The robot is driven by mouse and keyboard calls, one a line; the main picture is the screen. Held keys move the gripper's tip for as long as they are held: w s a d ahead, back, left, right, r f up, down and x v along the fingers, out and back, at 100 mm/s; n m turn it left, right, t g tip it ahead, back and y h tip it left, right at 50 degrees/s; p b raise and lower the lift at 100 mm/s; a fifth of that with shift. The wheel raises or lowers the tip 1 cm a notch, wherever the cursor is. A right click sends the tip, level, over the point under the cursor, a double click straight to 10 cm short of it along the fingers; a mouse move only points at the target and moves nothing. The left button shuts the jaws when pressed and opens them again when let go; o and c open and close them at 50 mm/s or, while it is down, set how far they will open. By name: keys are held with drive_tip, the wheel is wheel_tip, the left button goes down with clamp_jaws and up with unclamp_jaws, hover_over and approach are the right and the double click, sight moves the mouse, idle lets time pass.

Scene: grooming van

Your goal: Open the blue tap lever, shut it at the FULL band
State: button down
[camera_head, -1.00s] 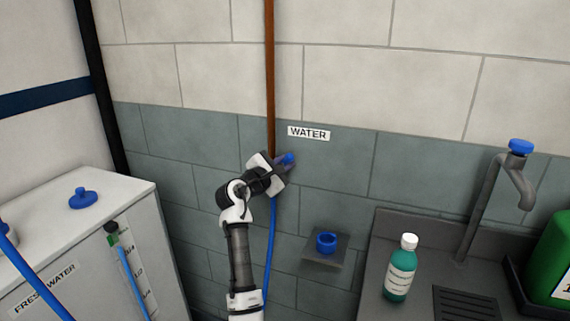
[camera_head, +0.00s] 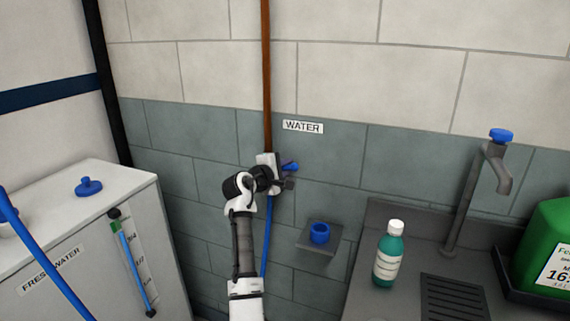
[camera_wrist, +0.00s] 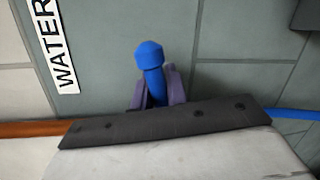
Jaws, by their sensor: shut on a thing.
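The blue tap lever (camera_head: 290,167) sticks out to the right below the WATER sign, on the pipe at the wall. It also shows in the wrist view (camera_wrist: 150,60), its rounded end standing past the jaws. My gripper (camera_head: 284,171) is shut on the lever; in the wrist view its purple-grey jaws (camera_wrist: 157,90) lie on both sides of it. The tap body is mostly hidden behind my gripper. The sight gauge (camera_head: 133,262) on the fresh water tank (camera_head: 55,280) has a green band near its top. Its blue column reaches up to about the band's lower edge.
A copper pipe (camera_head: 266,80) runs above the tap and a blue hose (camera_head: 267,240) below. A small shelf (camera_head: 318,243) holds a blue ring-shaped part (camera_head: 320,232). To the right are a teal bottle (camera_head: 388,260), a sink faucet (camera_head: 470,195) and a green jug (camera_head: 545,250).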

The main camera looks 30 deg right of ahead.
drive_tip(key=shift+f+m+y, duration=0.4)
drive_tip(key=shift+f+m, duration=0.45)
drive_tip(key=shift+m, duration=0.35)
drive_tip(key=shift+f, duration=0.1)
drive_tip(key=c, duration=1.4)
unclamp_jaws()
drive_tip(key=shift+b, duration=0.3)
drive_tip(key=b+v, duration=0.3)
drive_tip(key=v, duration=1.1)
drive_tip(key=shift+s+d, duration=0.1)
drive_tip(key=shift+d, duration=0.05)
